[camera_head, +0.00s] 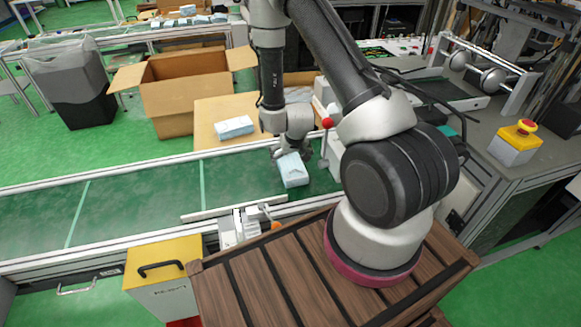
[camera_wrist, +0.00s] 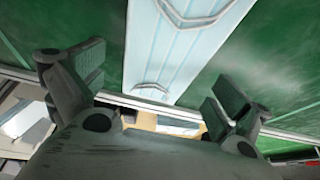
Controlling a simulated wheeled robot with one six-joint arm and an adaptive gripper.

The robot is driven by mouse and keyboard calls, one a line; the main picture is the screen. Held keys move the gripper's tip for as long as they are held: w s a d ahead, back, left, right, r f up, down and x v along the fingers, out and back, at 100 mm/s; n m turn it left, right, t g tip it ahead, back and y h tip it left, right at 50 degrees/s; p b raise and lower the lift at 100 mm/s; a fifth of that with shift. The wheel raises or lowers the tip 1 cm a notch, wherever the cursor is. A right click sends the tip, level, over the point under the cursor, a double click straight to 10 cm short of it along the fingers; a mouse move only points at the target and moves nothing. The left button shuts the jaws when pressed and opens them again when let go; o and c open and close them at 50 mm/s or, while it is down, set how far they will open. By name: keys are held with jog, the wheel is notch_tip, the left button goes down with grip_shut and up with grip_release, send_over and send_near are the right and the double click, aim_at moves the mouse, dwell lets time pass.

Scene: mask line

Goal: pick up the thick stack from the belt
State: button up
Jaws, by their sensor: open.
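The thick stack (camera_head: 292,170) is a light blue block of masks on the green belt (camera_head: 135,200), near the belt's right end. In the wrist view the stack (camera_wrist: 185,50) shows as a pale blue face with folded bands, running from the top edge down between my fingers. My gripper (camera_head: 290,152) is just above and behind the stack in the head view. In the wrist view my gripper (camera_wrist: 155,85) is open, with one finger to each side of the stack and a gap on both sides. I cannot tell whether the fingertips are level with it.
Another blue-white stack (camera_head: 234,127) lies on a tan board (camera_head: 215,108) behind the belt. An open cardboard box (camera_head: 185,90) stands at the back left. A metal guide bar (camera_head: 235,207) edges the belt in front. A red-knobbed lever (camera_head: 326,124) stands close right of my gripper.

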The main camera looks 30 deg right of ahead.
aim_at(289, 159)
jog(key=shift+x, duration=1.55)
jog(key=c, duration=1.1)
jog(key=shift+r, duration=0.15)
